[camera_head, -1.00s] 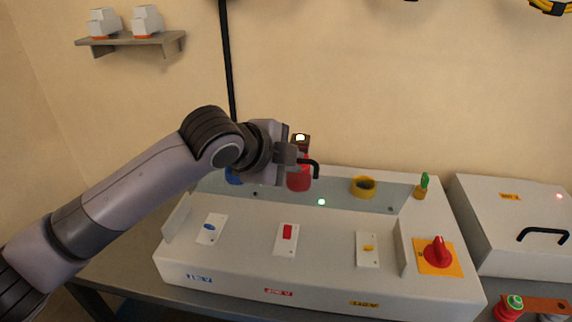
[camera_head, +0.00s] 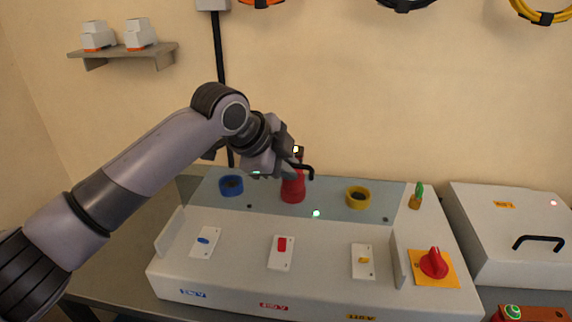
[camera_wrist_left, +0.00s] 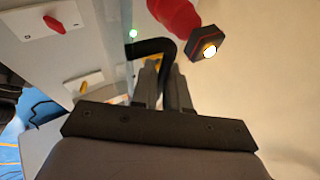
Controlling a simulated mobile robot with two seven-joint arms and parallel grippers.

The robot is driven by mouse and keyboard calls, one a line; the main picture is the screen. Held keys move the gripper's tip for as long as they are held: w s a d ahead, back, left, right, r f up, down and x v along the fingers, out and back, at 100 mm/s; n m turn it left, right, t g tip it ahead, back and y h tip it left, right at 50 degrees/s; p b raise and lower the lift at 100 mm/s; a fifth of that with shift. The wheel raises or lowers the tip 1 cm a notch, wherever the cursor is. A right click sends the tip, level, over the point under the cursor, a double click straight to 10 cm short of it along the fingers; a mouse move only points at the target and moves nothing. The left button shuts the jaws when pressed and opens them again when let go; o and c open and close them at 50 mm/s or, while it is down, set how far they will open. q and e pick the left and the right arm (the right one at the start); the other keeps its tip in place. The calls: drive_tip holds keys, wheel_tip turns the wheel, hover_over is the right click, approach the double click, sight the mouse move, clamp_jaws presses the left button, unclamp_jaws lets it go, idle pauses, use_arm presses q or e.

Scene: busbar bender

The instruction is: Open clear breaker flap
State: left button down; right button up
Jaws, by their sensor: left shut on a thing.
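The clear breaker flap (camera_head: 330,212) shows as a bluish see-through panel over the back of the white console; I cannot tell its exact angle. Its black bent handle (camera_head: 309,169) stands at its upper middle. My left gripper (camera_head: 292,168) is shut on this handle. In the left wrist view the handle (camera_wrist_left: 152,46) runs down between the two fingers (camera_wrist_left: 165,85). Behind the flap are a blue socket (camera_head: 231,186), a red plug (camera_head: 293,190) and a yellow socket (camera_head: 358,196). The right gripper is not in view.
The console front (camera_head: 225,268) carries blue, red and yellow switches and a red rotary knob (camera_head: 434,263). A green-topped padlock-like piece (camera_head: 416,197) stands at the flap's right. A white box (camera_head: 510,215) with a black handle is further right. The wall shelf (camera_head: 125,56) is clear of the arm.

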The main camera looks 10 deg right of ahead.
use_arm(q)
drive_tip(key=shift+w+r, duration=0.1)
drive_tip(key=shift+w, duration=0.1)
drive_tip(key=c, duration=1.5)
unclamp_jaws()
drive_tip(key=shift+s+a, duration=0.1)
drive_tip(key=b+v, duration=0.1)
drive_tip(key=v, duration=0.6)
drive_tip(key=shift+s+r, duration=0.1)
drive_tip(key=shift+r, duration=0.05)
